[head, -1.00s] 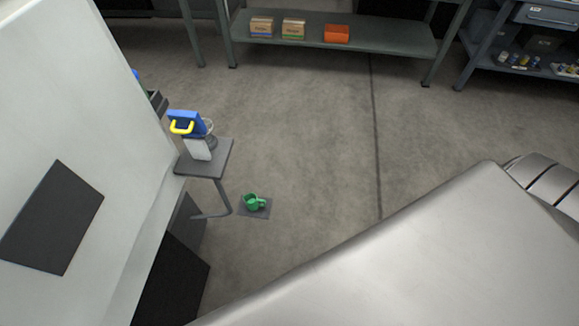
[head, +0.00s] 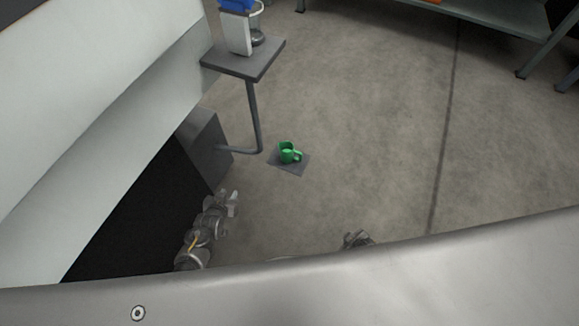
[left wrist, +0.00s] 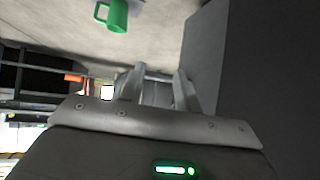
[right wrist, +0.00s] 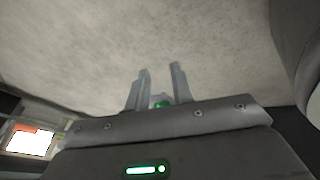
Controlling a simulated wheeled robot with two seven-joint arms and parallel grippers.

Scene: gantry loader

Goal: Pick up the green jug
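The green jug (head: 287,153) stands upright on a small dark mat (head: 303,163) on the floor, its handle toward the right. It also shows at the top of the left wrist view (left wrist: 118,15). My left gripper (head: 232,201) is below and left of the jug in the head view, apart from it; its fingers (left wrist: 158,80) are spread and empty. My right gripper (head: 357,239) is low in the head view, partly hidden by my body. Its fingers (right wrist: 160,80) are spread, with a bit of green, probably the jug (right wrist: 162,104), visible beyond them.
A small grey side table (head: 245,60) carries a white and blue device (head: 238,32); its bent leg comes down close beside the mat. A large white machine with a dark lower part (head: 140,215) lies at left. A shelf (head: 480,25) stands at the back. Floor right of the jug is clear.

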